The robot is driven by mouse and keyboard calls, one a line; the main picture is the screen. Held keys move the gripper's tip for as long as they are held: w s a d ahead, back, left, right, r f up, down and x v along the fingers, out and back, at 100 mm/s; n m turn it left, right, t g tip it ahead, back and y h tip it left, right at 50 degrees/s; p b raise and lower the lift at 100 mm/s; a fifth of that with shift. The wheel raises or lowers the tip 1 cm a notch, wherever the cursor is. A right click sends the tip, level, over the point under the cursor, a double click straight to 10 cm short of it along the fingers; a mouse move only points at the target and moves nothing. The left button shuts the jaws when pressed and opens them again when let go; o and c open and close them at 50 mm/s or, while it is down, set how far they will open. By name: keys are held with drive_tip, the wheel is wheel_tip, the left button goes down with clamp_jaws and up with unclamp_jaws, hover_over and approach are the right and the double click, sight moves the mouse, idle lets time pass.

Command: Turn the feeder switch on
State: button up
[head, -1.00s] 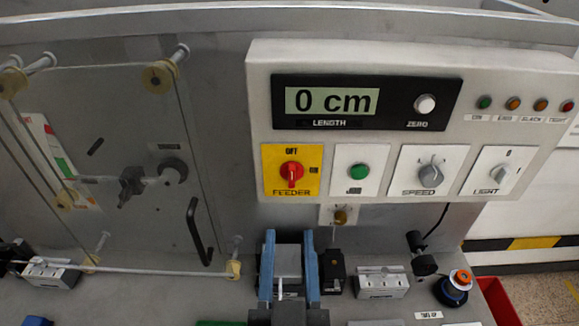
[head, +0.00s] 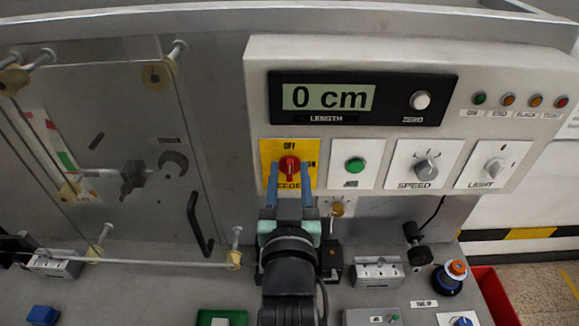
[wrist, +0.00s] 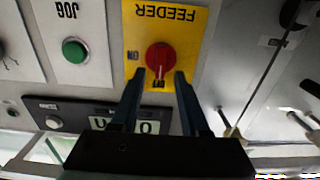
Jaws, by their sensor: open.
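The feeder switch is a red rotary knob (head: 289,169) on a yellow plate (head: 266,151), with OFF above it and ON to its right. Its grip stands upright, in line with OFF. In the wrist view, which is upside down, the red knob (wrist: 159,57) points down at OFF. My gripper (head: 289,178) is open, with its blue fingers pointing at the plate. In the wrist view my gripper (wrist: 158,76) has one finger on each side of the knob's lower part. I cannot tell whether the fingers touch it.
A green jog button (head: 355,166), a speed dial (head: 426,167) and a light dial (head: 494,169) sit to the right on the same panel. The length display (head: 328,97) reads 0 cm above. A small brass knob (head: 337,209) is just below the panel. A black door handle (head: 199,224) stands to the left.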

drive_tip(key=shift+w, duration=0.2)
clamp_jaws()
